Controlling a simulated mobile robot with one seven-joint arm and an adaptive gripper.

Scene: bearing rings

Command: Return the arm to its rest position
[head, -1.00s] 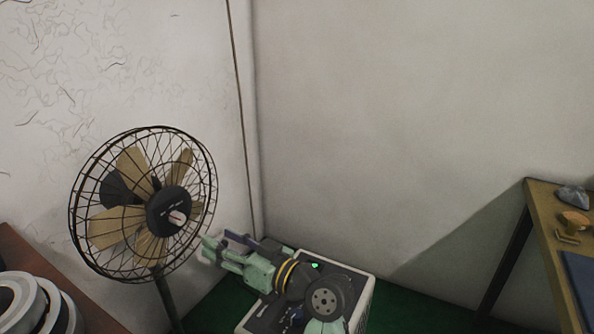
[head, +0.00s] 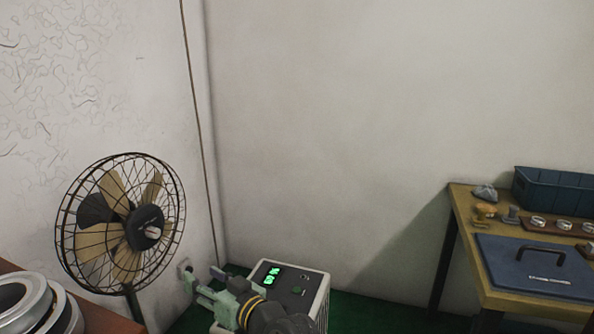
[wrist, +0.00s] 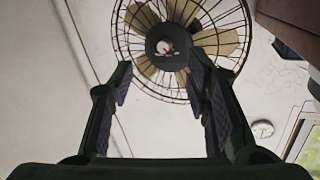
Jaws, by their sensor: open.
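My gripper (head: 190,277) shows at the bottom of the head view, at the end of my green and black arm. It points left toward the fan. In the wrist view my gripper (wrist: 160,85) has its two dark fingers spread apart, with nothing between them. The fan's hub and lower cage show beyond the fingertips. I cannot tell from these views how far the fingers are from the fan.
A caged fan (head: 120,225) stands left of my gripper. Metal rings (head: 40,305) sit on a brown surface at lower left. A workbench (head: 470,270) at right carries a blue bin (head: 555,190), a blue board (head: 535,266) and several small rings. Green floor lies between.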

